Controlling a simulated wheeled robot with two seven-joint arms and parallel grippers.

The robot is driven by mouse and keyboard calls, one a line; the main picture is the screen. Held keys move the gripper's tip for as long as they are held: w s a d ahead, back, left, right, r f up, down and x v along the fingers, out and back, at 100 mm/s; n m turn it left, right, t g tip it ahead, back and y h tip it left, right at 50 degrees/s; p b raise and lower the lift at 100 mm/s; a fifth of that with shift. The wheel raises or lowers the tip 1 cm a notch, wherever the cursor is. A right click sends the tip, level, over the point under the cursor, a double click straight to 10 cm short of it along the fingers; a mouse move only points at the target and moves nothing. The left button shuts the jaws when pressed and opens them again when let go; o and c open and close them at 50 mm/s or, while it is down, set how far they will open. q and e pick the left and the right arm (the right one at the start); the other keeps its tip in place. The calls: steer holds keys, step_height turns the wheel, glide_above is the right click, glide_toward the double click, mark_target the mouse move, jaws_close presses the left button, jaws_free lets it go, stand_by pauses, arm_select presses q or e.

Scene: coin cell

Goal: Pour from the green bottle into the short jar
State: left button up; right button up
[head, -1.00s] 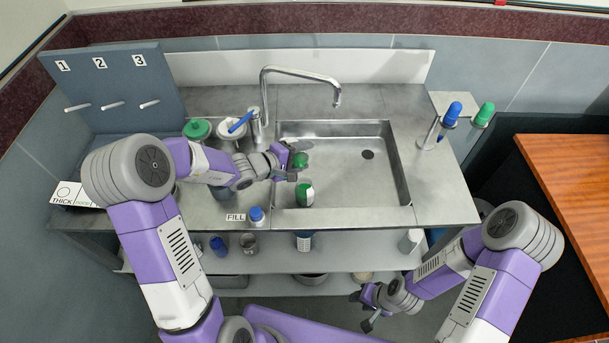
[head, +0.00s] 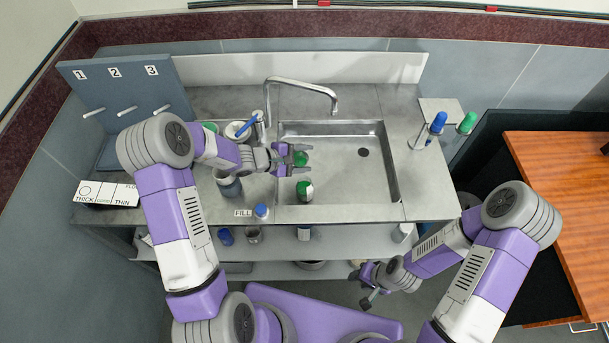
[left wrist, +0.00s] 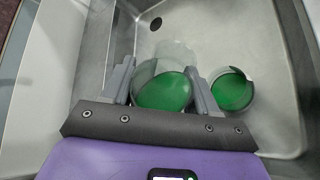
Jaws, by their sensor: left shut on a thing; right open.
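My left gripper (head: 298,159) is shut on a clear vessel with green contents, which I take for the green bottle (head: 301,159). It is over the left part of the sink; in the left wrist view the bottle (left wrist: 162,92) sits between the two fingers. A second round vessel with green contents, perhaps the short jar (head: 304,191), stands in the sink just nearer to me, with a white patch on its side. It also shows right of the fingers in the left wrist view (left wrist: 232,90), apart from the held bottle. I cannot tell any tilt. My right gripper (head: 367,287) is open, empty, below the counter front.
The faucet (head: 300,82) arches behind the sink (head: 345,185). Blue and green capped items (head: 438,123) stand at right. The sink's right side is clear.

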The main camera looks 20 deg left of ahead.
arm_select(q)
steer(key=shift+r+n+g+h+p, duration=0.45)
steer(key=shift+r+n+p, duration=0.2)
steer(key=shift+p, duration=1.5)
steer(key=shift+w+a+f+n+g+p, duration=0.25)
steer(key=shift+w+n+g+p, duration=0.15)
steer(key=shift+p, duration=0.4)
steer(key=shift+n+g+h, duration=0.65)
steer(key=shift+n+h, duration=0.2)
steer(key=shift+n, duration=0.1)
steer(key=r+p, duration=0.3)
steer(key=w+r+p, duration=0.1)
steer(key=r+p, duration=0.1)
steer(key=shift+a, duration=0.35)
steer(key=shift+w+a+r, duration=0.1)
steer(key=shift+r, duration=0.4)
steer(key=shift+w+a+r+n+g+h, duration=0.25)
steer(key=shift+r+n+g+h, duration=0.2)
steer(key=shift+n, duration=0.35)
step_height(320, 180, up, 6)
steer(key=p, duration=0.3)
steer(key=shift+g, duration=0.25)
